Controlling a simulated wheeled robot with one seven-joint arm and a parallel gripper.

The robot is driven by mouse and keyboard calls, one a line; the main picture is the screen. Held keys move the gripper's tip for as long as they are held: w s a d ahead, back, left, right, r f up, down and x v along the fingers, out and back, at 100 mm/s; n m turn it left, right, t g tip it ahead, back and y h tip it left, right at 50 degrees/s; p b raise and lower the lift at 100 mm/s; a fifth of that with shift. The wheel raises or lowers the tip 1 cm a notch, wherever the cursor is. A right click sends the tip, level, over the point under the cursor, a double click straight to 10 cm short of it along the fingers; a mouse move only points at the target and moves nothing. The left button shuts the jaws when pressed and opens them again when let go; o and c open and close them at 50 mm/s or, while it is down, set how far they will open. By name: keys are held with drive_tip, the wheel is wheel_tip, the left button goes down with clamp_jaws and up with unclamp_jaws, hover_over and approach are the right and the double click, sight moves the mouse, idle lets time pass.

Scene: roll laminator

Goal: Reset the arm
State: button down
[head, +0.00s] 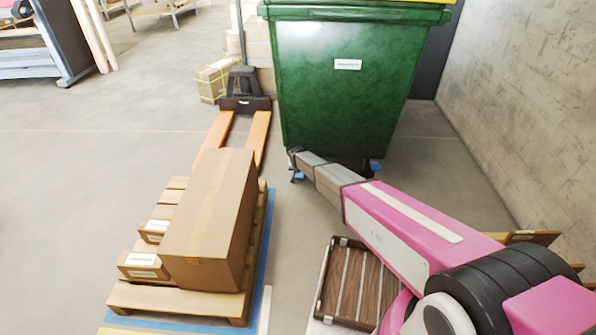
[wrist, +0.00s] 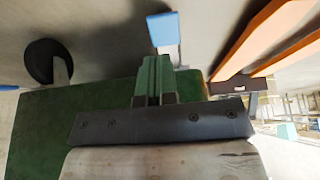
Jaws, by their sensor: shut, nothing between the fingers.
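My arm, pink with a grey end section, reaches from the lower right of the head view toward the green bin. My gripper (head: 293,164) is at its far end, low in front of the bin's lower left corner, by a blue caster part. In the wrist view my gripper (wrist: 153,62) shows as a dark crossbar with two fingers side by side. The fingers are shut with nothing between them. Whether the fingertips touch the bin or caster cannot be told.
The large green bin (head: 345,80) stands beyond my gripper. A pallet (head: 180,298) carrying a big carton (head: 210,220) is at left, with an orange pallet jack (head: 242,104) behind it. A concrete wall (head: 530,90) bounds the right. Floor (head: 90,150) at far left is clear.

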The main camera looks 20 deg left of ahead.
drive_tip(key=s+d+r+g, duration=0.1)
drive_tip(key=s+d+r, duration=0.35)
drive_tip(key=d, duration=0.55)
drive_tip(key=s+d+r+m+h, duration=0.1)
drive_tip(key=s+d+r, duration=0.2)
drive_tip(key=d+r, duration=0.5)
drive_tip(key=s+d+r+g, duration=0.1)
drive_tip(key=s+d+r, duration=0.25)
drive_tip(key=d, duration=0.95)
drive_tip(key=s+d+r+g, duration=0.1)
drive_tip(key=s+d+r, duration=0.5)
drive_tip(key=s+d, duration=0.4)
drive_tip(key=s+d+r+m+g, duration=0.1)
drive_tip(key=s+d+r, duration=0.5)
drive_tip(key=s+d, duration=0.4)
drive_tip(key=shift+s+r+m+g, duration=0.3)
drive_tip(key=shift+s+g, duration=0.1)
drive_tip(key=shift+s, duration=0.5)
